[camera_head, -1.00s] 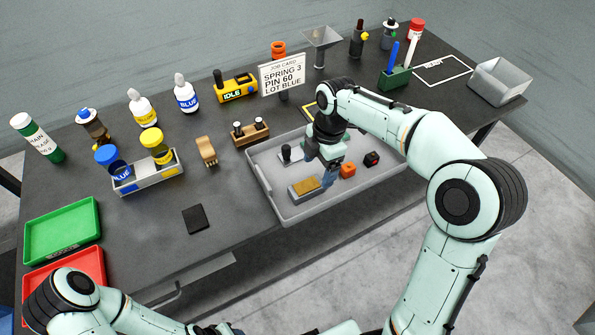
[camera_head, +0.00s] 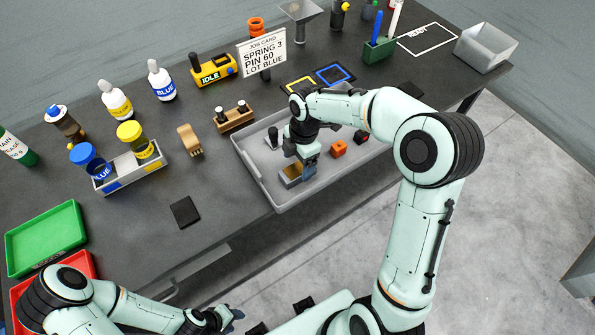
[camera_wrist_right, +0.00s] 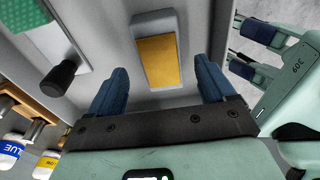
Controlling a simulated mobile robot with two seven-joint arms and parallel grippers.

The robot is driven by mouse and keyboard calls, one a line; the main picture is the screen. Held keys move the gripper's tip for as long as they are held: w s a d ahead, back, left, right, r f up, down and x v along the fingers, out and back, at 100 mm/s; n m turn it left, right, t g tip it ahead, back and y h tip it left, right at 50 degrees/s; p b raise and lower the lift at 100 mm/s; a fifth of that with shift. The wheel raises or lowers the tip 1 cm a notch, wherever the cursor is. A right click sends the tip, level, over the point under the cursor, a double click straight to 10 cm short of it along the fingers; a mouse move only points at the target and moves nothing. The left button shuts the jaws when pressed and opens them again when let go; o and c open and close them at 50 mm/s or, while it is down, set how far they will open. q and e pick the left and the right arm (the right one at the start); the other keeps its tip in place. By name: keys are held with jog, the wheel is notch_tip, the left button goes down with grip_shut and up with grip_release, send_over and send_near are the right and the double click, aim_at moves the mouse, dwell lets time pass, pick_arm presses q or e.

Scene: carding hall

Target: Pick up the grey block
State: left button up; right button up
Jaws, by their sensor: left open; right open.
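The grey block (camera_head: 290,174) with a yellow-brown top panel lies in the grey tray (camera_head: 285,207), near its front left. My right gripper (camera_head: 308,172) is over the tray at the block and partly hides it in the head view. In the right wrist view the block (camera_wrist_right: 140,28) shows between the two blue fingers of my open right gripper (camera_wrist_right: 161,70), with space on both sides. No contact is visible. My left gripper (camera_head: 222,316) is open and empty, low at the front, away from the tray.
A wooden holder (camera_head: 233,117) sits behind the tray. The tabletop left of the tray is mostly clear around a dark pad (camera_head: 185,212).

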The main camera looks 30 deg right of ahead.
aim_at(297, 168)
notch_tip(297, 168, down, 4)
jog(key=shift+a+r, duration=0.1)
jog(key=shift+r, duration=0.1)
jog(key=shift+s, duration=0.1)
jog(key=shift+r, duration=0.1)
jog(key=c, duration=1.4)
